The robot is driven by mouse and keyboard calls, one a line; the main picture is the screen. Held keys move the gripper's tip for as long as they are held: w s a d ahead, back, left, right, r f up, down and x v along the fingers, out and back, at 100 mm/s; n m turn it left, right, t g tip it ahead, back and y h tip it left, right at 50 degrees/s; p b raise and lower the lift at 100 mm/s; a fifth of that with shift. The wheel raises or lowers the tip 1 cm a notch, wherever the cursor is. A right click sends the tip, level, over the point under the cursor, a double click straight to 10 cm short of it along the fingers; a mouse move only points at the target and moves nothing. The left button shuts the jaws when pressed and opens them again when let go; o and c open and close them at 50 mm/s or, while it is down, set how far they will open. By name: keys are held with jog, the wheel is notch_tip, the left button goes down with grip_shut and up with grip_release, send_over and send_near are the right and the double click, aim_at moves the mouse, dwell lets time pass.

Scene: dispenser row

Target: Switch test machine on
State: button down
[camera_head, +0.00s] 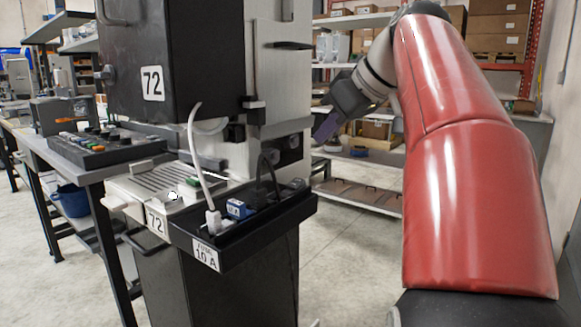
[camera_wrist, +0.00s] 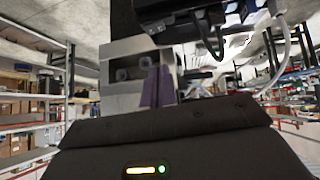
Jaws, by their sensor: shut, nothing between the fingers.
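The test machine is a tall black and grey cabinet (camera_head: 140,60) labelled 72, at centre left in the head view. On its right side a dark panel (camera_head: 281,158) carries two round knob-like parts. In the wrist view a metal plate (camera_wrist: 117,97) with two round dark parts (camera_wrist: 124,74) lies beyond my fingers. My gripper (camera_head: 324,130) has purple fingers, shut and empty, to the right of the panel. The fingers also show in the wrist view (camera_wrist: 158,86), overlapping the plate. I cannot tell whether they touch it.
A black tray (camera_head: 240,236) with plugs and a white cable (camera_head: 197,150) juts out below the panel. A grey table (camera_head: 80,172) with a switch box (camera_head: 110,147) stands at left. Shelves with boxes (camera_head: 495,45) stand behind my arm. The floor between is clear.

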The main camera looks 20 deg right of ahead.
jog(key=shift+w+d+r+n, duration=0.2)
jog(key=shift+d+r+n, duration=0.15)
jog(key=shift+r, duration=0.2)
jog(key=shift+w+d+r+n, duration=0.2)
jog(key=shift+r+n, duration=0.15)
jog(key=shift+r, duration=0.2)
jog(key=shift+f, duration=0.1)
jog(key=b, duration=0.3)
send_over(303, 180)
jog(key=s, duration=0.1)
jog(key=f, duration=0.6)
jog(key=shift+a+f, duration=0.2)
jog(key=f, duration=0.1)
jog(key=w+f, duration=0.1)
jog(key=f, duration=0.1)
jog(key=shift+d+f+b, duration=0.1)
jog(key=shift+f+b, duration=0.1)
jog(key=shift+b, duration=0.1)
jog(key=shift+d+f, duration=0.1)
jog(key=shift+f, duration=0.4)
